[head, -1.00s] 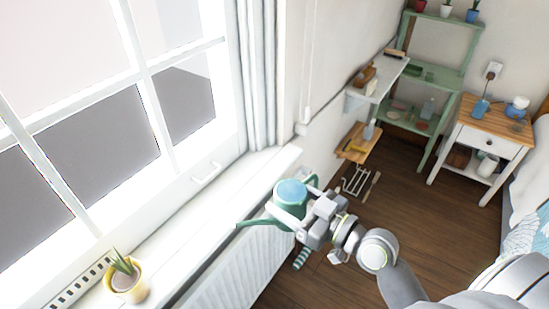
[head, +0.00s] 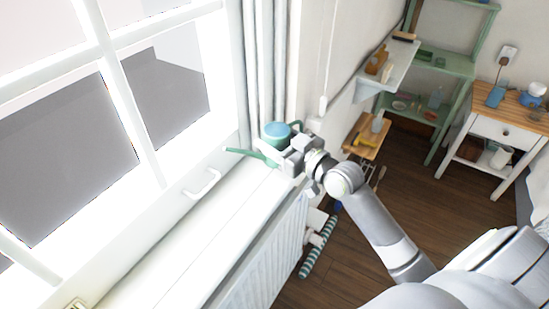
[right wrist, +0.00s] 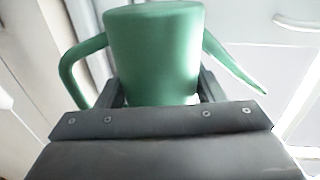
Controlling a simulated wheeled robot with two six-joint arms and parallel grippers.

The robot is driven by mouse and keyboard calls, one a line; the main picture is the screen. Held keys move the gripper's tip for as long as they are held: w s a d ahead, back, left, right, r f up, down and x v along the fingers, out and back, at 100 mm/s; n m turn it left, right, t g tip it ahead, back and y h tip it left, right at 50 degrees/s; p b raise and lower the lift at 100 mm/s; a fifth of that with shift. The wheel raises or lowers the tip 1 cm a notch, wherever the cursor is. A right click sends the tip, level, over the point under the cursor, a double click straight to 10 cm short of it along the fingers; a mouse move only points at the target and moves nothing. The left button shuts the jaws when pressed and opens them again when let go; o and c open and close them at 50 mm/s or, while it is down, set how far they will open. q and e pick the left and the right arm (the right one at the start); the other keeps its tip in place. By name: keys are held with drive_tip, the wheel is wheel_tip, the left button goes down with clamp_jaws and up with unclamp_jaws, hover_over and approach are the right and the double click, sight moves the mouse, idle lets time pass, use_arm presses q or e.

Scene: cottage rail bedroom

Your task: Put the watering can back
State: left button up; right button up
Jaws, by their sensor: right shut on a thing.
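The green watering can (head: 277,131) with blue water showing in its top is at the far end of the white windowsill (head: 170,235), near the curtain. Its spout points left toward the window. My right gripper (head: 282,154) is shut on the can from the near side. In the right wrist view the can (right wrist: 153,55) stands upright between the fingers, with its handle on the left and spout on the right. I cannot tell whether its base touches the sill. My left gripper is not in view.
The white curtain (head: 265,60) hangs close behind the can. The window handle (head: 203,184) juts out over the sill, which is bare along its middle. A radiator (head: 262,262) is below. A wall shelf (head: 388,70) and a wooden ledge (head: 367,137) are to the right.

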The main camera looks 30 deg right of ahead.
wheel_tip(320, 180, down, 4)
drive_tip(key=shift+f+b, duration=0.1)
drive_tip(key=shift+b, duration=0.55)
drive_tip(key=shift+f, duration=0.15)
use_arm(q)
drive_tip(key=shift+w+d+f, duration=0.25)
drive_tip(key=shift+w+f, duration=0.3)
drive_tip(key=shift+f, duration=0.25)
use_arm(e)
drive_tip(key=shift+f, duration=0.1)
drive_tip(key=o, duration=1.3)
drive_tip(key=shift+c, duration=0.2)
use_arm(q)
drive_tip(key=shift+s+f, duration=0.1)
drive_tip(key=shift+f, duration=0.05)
